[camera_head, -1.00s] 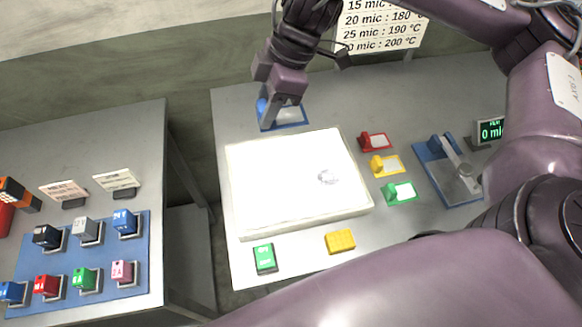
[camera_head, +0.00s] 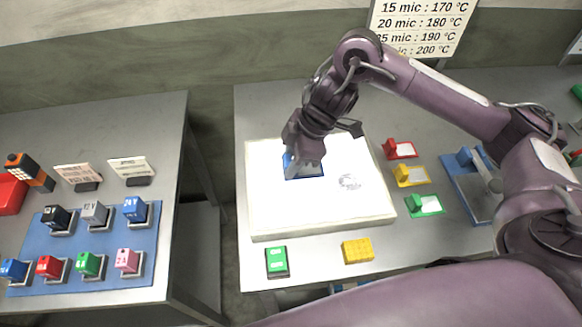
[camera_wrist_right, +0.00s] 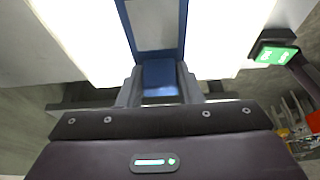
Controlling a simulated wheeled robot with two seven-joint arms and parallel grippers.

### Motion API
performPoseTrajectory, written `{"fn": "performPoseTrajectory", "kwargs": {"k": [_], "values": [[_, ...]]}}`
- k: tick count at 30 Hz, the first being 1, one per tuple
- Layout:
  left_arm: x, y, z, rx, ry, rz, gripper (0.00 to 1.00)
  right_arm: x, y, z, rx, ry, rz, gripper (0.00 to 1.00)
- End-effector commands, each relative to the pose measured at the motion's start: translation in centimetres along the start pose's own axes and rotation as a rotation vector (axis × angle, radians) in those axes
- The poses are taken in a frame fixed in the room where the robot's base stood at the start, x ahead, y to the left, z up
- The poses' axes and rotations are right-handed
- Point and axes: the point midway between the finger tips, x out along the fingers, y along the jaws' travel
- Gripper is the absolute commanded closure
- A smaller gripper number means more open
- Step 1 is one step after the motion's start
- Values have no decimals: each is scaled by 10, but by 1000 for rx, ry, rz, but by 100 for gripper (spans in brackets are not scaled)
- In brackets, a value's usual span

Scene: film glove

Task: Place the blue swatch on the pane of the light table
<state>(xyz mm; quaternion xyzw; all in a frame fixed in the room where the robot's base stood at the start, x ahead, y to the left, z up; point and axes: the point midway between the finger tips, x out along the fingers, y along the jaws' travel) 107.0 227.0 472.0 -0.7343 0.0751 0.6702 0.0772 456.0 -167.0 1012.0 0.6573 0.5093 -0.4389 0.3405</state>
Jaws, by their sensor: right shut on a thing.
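The blue swatch (camera_head: 309,173) is a small blue-framed plate with a raised blue grip block. My right gripper (camera_head: 303,160) is shut on the block and hides part of the swatch in the head view. In the right wrist view the block of the blue swatch (camera_wrist_right: 160,77) sits between the two fingers, with its frame and pale window beyond. The swatch is over the left-middle of the lit white pane of the light table (camera_head: 275,208); I cannot tell whether it touches the pane. My left gripper is not in view.
A clear smudge-like mark (camera_head: 349,182) lies on the pane. Red (camera_head: 401,150), yellow (camera_head: 412,175) and green (camera_head: 425,205) swatches stand right of the light table. A green switch (camera_head: 277,262) and a yellow block (camera_head: 357,250) are in front. A second table with coloured blocks stands left.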

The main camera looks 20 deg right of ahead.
Motion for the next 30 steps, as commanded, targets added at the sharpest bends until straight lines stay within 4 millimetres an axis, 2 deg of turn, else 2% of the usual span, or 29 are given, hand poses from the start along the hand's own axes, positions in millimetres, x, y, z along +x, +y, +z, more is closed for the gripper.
{"fn": "performPoseTrajectory", "kwargs": {"k": [1,5,17,18,22,30], "values": [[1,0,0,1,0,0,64,10,-1,4,4,-2,-5,90],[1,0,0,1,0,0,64,22,-1,9,2,-1,-2,90],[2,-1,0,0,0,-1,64,26,0,11,1,-1,-1,90],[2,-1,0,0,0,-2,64,26,0,11,0,-1,-1,63],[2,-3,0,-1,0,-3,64,26,0,10,0,-1,-1,46],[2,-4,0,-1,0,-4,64,25,0,10,0,-1,-1,46]]}}
